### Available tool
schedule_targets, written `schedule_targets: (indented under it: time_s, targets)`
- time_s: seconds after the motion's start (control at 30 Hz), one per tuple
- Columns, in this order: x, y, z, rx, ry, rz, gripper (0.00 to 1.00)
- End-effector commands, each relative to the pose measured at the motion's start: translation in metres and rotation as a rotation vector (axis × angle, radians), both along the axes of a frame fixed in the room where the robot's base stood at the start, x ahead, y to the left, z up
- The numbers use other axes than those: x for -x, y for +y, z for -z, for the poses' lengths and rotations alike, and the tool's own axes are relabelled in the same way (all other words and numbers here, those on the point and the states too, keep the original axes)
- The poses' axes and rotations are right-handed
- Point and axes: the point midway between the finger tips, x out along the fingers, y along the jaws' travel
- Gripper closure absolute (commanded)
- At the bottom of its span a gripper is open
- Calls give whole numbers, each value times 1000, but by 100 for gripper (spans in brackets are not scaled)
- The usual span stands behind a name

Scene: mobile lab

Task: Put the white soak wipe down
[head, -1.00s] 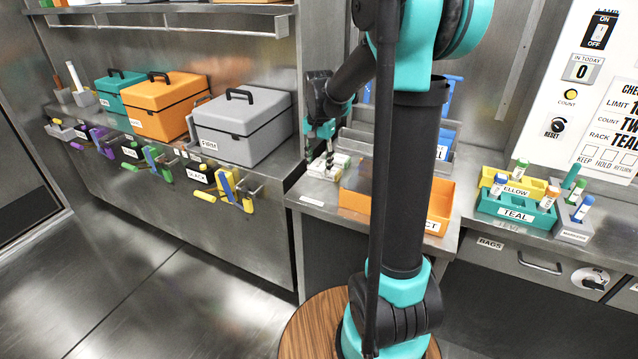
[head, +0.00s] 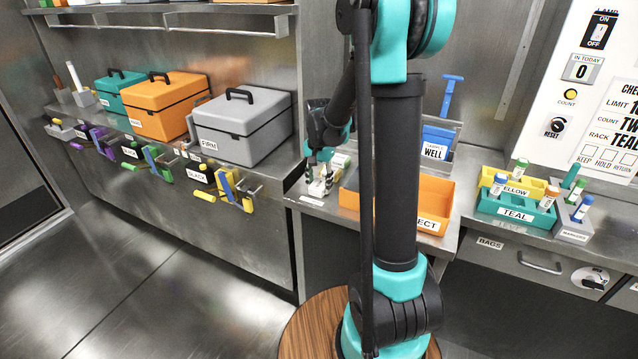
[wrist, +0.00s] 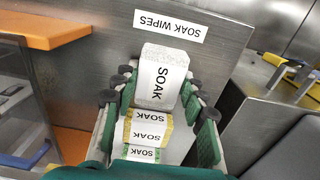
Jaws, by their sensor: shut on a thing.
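The white soak wipe (wrist: 155,82) is a white block-shaped packet with a SOAK label, seen in the wrist view between the fingers of my gripper (wrist: 160,92). My gripper is shut on it, with a green-padded finger on each side. The packet looks larger than the other packets; I cannot tell whether its base touches the steel counter. In the head view my gripper (head: 320,184) is low over the counter, left of the orange bin, and the wipe there is small and partly hidden.
Two more SOAK packets, one yellow-edged (wrist: 148,130) and one green-edged (wrist: 141,153), sit in line with the held one. A SOAK WIPES label (wrist: 171,25) lies on the counter. An orange bin (head: 438,205) stands close on the right, a grey FIRM case (head: 243,128) on the left.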

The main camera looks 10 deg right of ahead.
Motion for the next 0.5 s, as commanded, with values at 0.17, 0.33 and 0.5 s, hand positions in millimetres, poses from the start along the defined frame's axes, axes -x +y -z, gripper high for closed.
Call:
schedule_targets:
  time_s: [0.17,0.33,0.5]
  targets:
    - [0,0,0,0,0,0,38]
    - [0,0,0,0,0,0,37]
    - [0,0,-2,0,0,0,37]
